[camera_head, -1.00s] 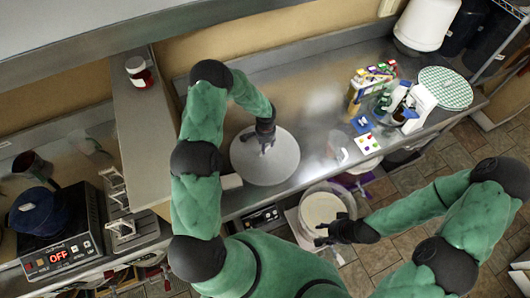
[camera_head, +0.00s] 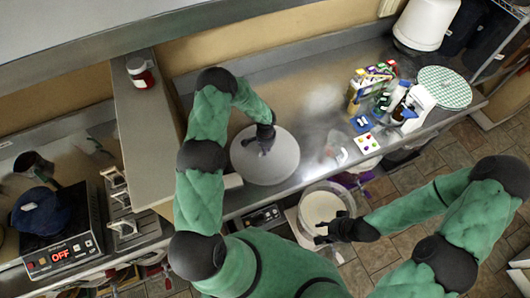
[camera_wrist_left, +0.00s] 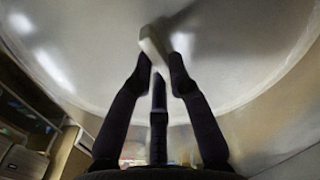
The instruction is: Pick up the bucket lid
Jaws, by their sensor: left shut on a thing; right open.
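The bucket lid (camera_head: 283,163) is a large pale round disc over the front edge of the metal counter. It fills the top of the left wrist view (camera_wrist_left: 90,50), with a small pale handle (camera_wrist_left: 150,42) at its middle. My left gripper (camera_head: 265,146) is over the lid's middle; in the left wrist view its dark fingers (camera_wrist_left: 160,75) are shut on the handle. I cannot tell whether the lid is clear of the counter. My right gripper (camera_head: 321,233) is open and empty at the near rim of an open bucket (camera_head: 322,207) with pale contents.
A hot plate (camera_head: 62,254) reading OFF stands at lower left. Boxes and bottles (camera_head: 372,85), a small card (camera_head: 367,143) and a green checked round (camera_head: 445,88) are on the right of the counter. A white bucket (camera_head: 425,25) stands at the back. The counter's middle is mostly clear.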

